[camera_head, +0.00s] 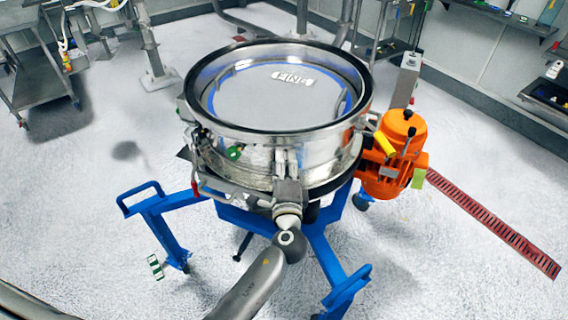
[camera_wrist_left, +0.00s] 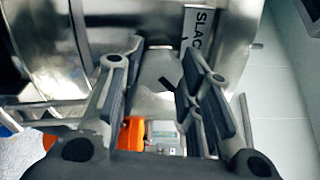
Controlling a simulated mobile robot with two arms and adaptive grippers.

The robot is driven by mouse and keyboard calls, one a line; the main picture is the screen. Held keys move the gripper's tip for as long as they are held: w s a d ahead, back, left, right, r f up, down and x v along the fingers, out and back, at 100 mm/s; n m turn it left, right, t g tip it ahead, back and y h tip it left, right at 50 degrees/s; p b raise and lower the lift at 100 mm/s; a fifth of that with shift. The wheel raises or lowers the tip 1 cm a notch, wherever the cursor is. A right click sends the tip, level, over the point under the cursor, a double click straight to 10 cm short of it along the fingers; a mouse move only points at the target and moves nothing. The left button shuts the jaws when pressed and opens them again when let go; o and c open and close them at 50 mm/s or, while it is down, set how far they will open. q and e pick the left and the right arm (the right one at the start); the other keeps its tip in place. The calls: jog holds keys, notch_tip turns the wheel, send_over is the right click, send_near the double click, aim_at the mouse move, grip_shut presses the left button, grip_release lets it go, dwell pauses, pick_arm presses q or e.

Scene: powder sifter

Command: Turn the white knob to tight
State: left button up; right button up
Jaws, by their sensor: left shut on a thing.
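The round steel sifter (camera_head: 225,140) stands in the middle of the head view, with a clear lid and a "FINE" label on its screen. My left gripper (camera_head: 286,160) is against its near side wall, with the arm coming up from below. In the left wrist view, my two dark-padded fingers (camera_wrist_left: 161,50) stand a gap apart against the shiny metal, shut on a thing. The white knob's outline cannot be made out between them. A white label with "SLAC" readable (camera_wrist_left: 197,32) is just beyond the right finger. My right gripper is not in view.
An orange motor (camera_head: 392,175) with a yellow part is fixed at the sifter's right. A blue wheeled frame (camera_head: 325,255) carries the sifter. A red floor grate (camera_head: 495,225) lies to the right. Steel carts and shelves stand behind; the floor around is mostly free.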

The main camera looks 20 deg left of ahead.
pick_arm(q)
jog(key=o, duration=1)
jog(key=v, duration=1.2)
